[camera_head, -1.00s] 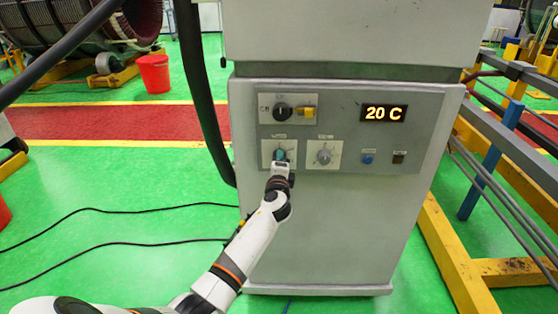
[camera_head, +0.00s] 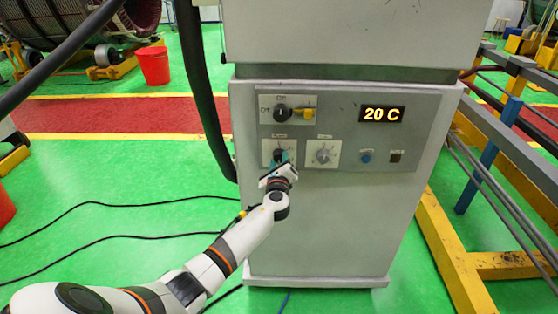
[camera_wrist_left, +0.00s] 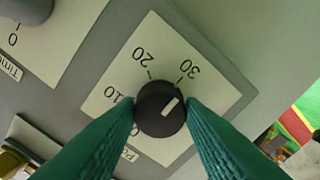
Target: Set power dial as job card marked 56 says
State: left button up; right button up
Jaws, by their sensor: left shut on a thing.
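The power dial (camera_wrist_left: 152,118) is a round black knob on a pale plate with marks 10, 20 and 30. Its white line points up and right in the left wrist view, toward the side of the 30 mark. My left gripper (camera_wrist_left: 161,110) has its green fingers on both sides of the knob, shut on it. In the head view the left gripper (camera_head: 281,160) is tilted at the lower left plate of the panel and partly covers the dial (camera_head: 279,154). My right gripper is not in view. No job card is visible.
The grey cabinet (camera_head: 320,230) also carries a black switch (camera_head: 281,113) with a yellow part, a second grey dial (camera_head: 323,155), a blue button (camera_head: 367,157) and a display (camera_head: 383,114) reading 20 C. A yellow frame (camera_head: 447,245) stands at the right.

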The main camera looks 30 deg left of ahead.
pick_arm(q)
jog(key=shift+r, duration=0.2)
dwell(0.4)
jog(key=o, duration=0.7)
jog(key=shift+o, duration=1.4)
jog(key=shift+w+f, duration=0.1)
jog(key=shift+f, duration=0.05)
jog(key=shift+s+d+f, duration=0.1)
jog(key=shift+s+d, duration=0.2)
jog(key=shift+s, duration=0.15)
jog(key=v, duration=1.1)
